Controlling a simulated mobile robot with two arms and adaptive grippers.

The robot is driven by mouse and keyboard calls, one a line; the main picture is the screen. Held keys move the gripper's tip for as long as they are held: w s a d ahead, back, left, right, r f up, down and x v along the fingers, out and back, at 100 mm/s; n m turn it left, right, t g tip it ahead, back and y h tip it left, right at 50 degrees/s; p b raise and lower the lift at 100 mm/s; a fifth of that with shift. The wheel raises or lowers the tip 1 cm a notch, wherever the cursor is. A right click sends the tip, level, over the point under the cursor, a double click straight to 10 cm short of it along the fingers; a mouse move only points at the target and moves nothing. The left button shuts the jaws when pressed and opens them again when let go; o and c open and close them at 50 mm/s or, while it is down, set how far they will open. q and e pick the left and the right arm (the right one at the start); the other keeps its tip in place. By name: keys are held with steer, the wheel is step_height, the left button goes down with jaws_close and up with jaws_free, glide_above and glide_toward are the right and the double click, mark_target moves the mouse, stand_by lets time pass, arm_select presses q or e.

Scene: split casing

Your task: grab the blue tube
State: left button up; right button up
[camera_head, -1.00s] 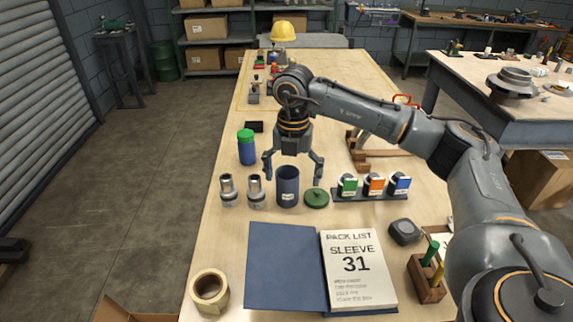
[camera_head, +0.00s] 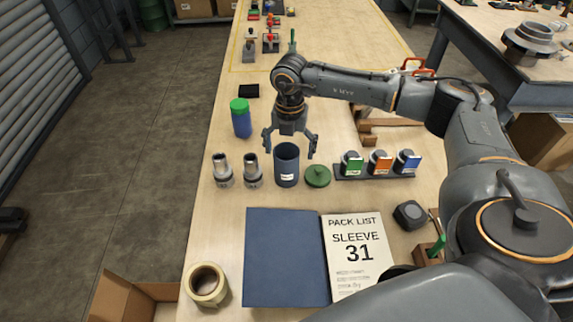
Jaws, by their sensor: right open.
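A dark blue open-topped tube (camera_head: 286,172) with a small white label stands upright on the wooden bench. My right gripper (camera_head: 290,150) points down just above and behind it in the head view. Its fingers are spread, one on either side of the tube's rim, and hold nothing. I cannot tell whether a finger touches the tube. A blue bottle with a green cap (camera_head: 241,120) stands behind and to the left of the tube. My left gripper is not in view.
Two metal cylinders (camera_head: 222,168) stand left of the tube, and a green round lid (camera_head: 317,176) lies close on its right. A rack with green, orange and blue-labelled items (camera_head: 379,166) is farther right. A blue folder (camera_head: 284,255) with a pack list and a tape roll (camera_head: 206,284) lie in front.

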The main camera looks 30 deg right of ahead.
steer(key=shift+w+a+f+p, duration=0.1)
steer(key=shift+w+f+p, duration=0.05)
steer(key=shift+f+p, duration=0.45)
steer(key=f, duration=0.1)
steer(key=f+p, duration=0.1)
steer(key=f, duration=0.1)
steer(key=shift+w+a+f+p, duration=0.1)
steer(key=shift+w+f+p, duration=0.15)
steer(key=shift+p, duration=0.1)
steer(key=shift+f, duration=0.35)
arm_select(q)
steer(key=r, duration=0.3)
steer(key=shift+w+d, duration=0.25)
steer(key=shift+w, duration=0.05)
arm_select(e)
steer(key=c, duration=1.3)
